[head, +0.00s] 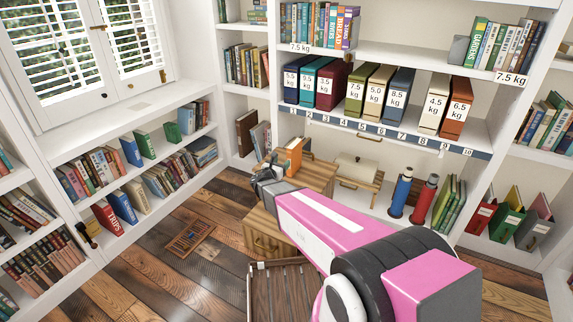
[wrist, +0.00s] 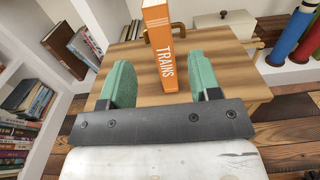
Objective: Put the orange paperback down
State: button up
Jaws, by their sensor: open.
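The orange paperback, with "TRAINS" on its spine, stands upright on a small wooden cabinet (wrist: 235,75). It shows in the wrist view (wrist: 163,45) and in the head view (head: 292,155). My gripper (wrist: 160,78) is open, its two green fingers apart. The book's spine is between and just beyond them, with a gap on each side. In the head view my gripper (head: 268,172) is at the left of the book, and my pink arm hides part of the cabinet.
A shelf above holds several binders (head: 330,85) with weight labels over numbered places. A cream box (head: 356,170), a blue bottle (head: 400,196) and a red bottle (head: 424,199) stand right of the cabinet. A slatted wooden piece (head: 282,288) is in front. Plank floor is open at left.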

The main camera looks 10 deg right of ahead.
jog(key=s+d+f+m+g+y, duration=0.1)
jog(key=s+d+f+m+g, duration=0.1)
jog(key=s+d+m+g, duration=1.2)
jog(key=s+a+m+y, duration=0.3)
jog(key=s+m+y, duration=0.1)
jog(key=s+m, duration=0.2)
jog(key=s+a+r+m+y, duration=0.1)
jog(key=s+a+m+y, duration=0.2)
jog(key=s+m+y, duration=0.2)
jog(key=s+m, duration=0.2)
jog(key=m, duration=0.1)
jog(key=shift+r+m+g+y, duration=0.25)
jog(key=shift+m+g+y, duration=0.05)
jog(key=shift+m, duration=0.1)
